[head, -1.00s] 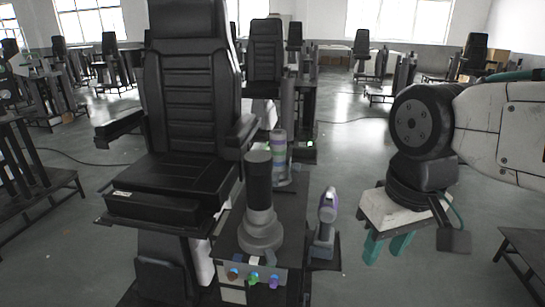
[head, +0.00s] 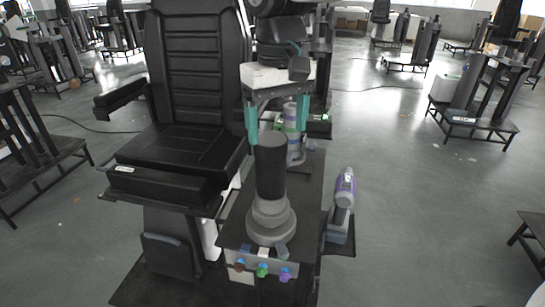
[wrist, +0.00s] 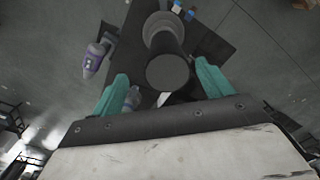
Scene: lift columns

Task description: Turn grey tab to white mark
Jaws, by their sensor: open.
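The lift column (head: 270,180) is an upright black cylinder on a stepped grey base ring (head: 270,222). The grey tab (head: 282,251) sticks out low at the front of the ring. The white mark (head: 264,252) is just left of it on the platform's front edge, with a blue mark (head: 245,248) further left. My gripper (head: 277,128) is open and empty, with teal fingers pointing down near the column's top. In the wrist view the black column top (wrist: 167,72) appears between the fingers; contact cannot be told. The tab is not clear there.
A black seat (head: 178,150) stands directly left. A purple and grey drill-like tool (head: 344,190) sits on a side shelf to the right. A banded cylinder (head: 290,118) stands behind the column. Coloured knobs (head: 262,270) are below the marks.

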